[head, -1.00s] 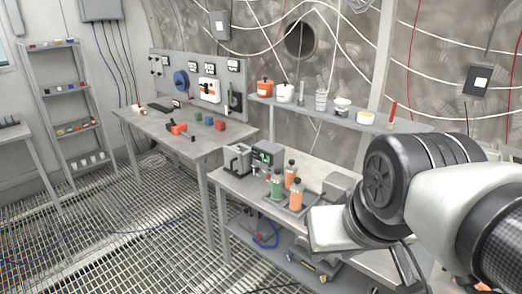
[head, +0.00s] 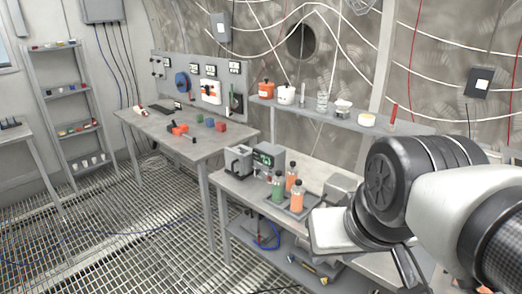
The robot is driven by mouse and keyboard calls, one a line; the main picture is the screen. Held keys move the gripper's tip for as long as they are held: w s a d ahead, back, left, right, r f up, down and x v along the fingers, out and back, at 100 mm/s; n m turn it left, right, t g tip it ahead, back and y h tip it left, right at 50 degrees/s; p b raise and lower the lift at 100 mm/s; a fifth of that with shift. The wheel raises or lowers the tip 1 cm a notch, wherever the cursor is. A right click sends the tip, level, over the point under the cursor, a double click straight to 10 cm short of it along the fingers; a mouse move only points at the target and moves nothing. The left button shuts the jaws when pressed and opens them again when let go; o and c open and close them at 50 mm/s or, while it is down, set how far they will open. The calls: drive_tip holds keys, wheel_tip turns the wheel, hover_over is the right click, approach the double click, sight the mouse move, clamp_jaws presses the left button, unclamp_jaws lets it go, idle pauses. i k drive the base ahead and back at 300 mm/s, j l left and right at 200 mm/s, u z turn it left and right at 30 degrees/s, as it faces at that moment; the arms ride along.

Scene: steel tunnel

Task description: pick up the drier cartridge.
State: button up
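No object can be surely told as the drier cartridge at this size. A green bottle-shaped container (head: 278,188) with a dark cap stands on a grey tray (head: 303,212) on the near bench. Two orange containers of like shape stand beside it, the front one (head: 297,197) clearest. My arm fills the right side, in front of the bench's right part. My gripper's fingers do not show, so their opening and any hold are hidden. The containers stand left of my arm, apart from it in the picture.
The near bench also bears a grey device (head: 238,161) and a box with a lit display (head: 268,157). A wall shelf (head: 380,127) with pots runs above. A farther table (head: 165,142) holds small coloured blocks. Grating floor (head: 130,240) lies open at left, with cables on it.

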sight(298, 190)
drive_tip(key=i+j+z, duration=0.4)
drive_tip(key=i, duration=0.15)
drive_tip(key=i+j+z, duration=0.35)
drive_tip(key=i+j, duration=0.15)
drive_tip(key=i+j+z, duration=0.4)
drive_tip(key=j, duration=0.35)
